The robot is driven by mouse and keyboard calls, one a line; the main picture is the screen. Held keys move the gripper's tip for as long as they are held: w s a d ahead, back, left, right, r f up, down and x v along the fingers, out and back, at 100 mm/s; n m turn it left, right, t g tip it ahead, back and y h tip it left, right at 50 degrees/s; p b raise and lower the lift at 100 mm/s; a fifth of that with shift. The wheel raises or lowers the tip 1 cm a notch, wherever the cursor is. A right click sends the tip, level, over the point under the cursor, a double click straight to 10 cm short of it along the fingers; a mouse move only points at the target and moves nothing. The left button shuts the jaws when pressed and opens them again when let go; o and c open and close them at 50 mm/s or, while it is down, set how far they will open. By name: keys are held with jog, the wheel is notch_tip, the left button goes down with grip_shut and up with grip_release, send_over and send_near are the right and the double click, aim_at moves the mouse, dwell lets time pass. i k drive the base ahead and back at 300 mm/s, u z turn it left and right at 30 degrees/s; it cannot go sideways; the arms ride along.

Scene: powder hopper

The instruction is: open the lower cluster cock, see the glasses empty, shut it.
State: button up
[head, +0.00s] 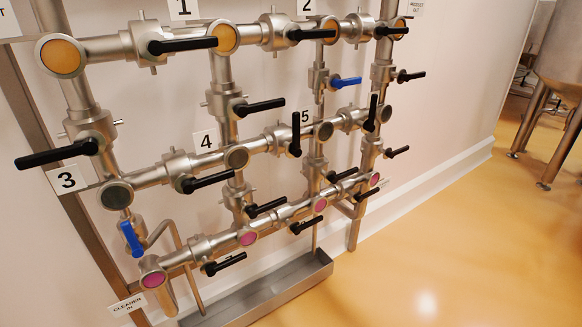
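A steel pipe manifold stands against the wall with rows of round sight glasses. The bottom-row glasses, such as the left one (153,279) and the middle one (248,238), look magenta. The middle-row glasses, such as the left one (117,195), look dark grey. The top-row glasses, such as the left one (62,56), look amber. A blue-handled cock (131,238) sits at lower left, its handle steep, roughly along the upright pipe. Another blue-handled cock (345,82) sits at upper right, its handle roughly level. No label marks either as the lower cluster cock. My gripper is not in view.
Several black-handled valves, such as the one by label 3 (56,155), jut from the pipes. A bent thin pipe (187,262) runs down toward a steel trough (265,290) under the manifold. Yellow floor is clear at right. A legged steel vessel (560,55) stands at far right.

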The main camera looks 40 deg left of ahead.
aim_at(137, 250)
jog(key=u, duration=2.4)
jog(key=i, duration=0.35)
jog(key=z, duration=0.1)
